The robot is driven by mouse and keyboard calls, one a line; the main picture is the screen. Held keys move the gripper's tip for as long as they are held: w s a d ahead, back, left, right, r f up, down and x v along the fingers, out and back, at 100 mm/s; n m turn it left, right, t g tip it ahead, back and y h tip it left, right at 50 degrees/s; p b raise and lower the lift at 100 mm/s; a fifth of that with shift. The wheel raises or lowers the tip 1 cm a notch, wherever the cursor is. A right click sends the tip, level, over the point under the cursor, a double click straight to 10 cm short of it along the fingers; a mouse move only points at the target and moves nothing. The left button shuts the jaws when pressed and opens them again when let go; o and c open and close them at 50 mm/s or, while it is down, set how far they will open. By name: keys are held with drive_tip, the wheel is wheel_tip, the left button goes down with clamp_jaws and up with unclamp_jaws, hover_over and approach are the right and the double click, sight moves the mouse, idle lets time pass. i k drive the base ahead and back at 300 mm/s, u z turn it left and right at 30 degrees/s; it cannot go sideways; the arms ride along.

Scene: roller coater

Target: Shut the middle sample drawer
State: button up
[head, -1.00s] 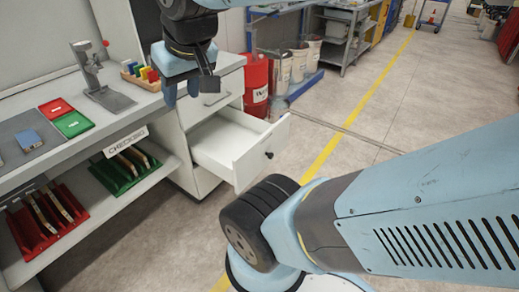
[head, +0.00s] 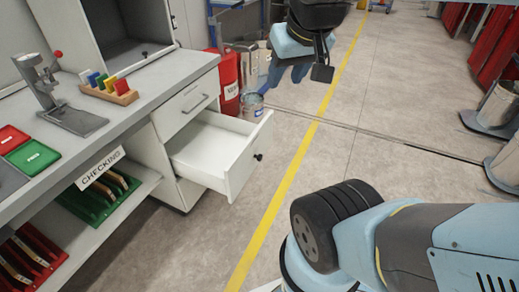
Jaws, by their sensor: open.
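The middle sample drawer (head: 218,152) is white and pulled well out of the white cabinet under the bench. Its inside looks empty. My gripper (head: 287,76) is open and empty, pointing down. It appears beyond and above the drawer's front, to the right of the cabinet, apart from the drawer.
On the bench (head: 157,87) stand a metal press (head: 60,98) and a rack of coloured samples (head: 110,88). A red drum (head: 226,85) and buckets (head: 252,106) stand beyond the cabinet. The floor right of the drawer, with a yellow line (head: 275,207), is clear.

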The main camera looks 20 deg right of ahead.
sight(219, 152)
drive_tip(key=z, duration=0.15)
drive_tip(key=i, duration=1)
drive_tip(key=z, duration=0.05)
drive_tip(key=k, duration=1.15)
drive_tip(key=u, duration=0.45)
drive_tip(key=i, duration=1)
drive_tip(key=z, duration=0.1)
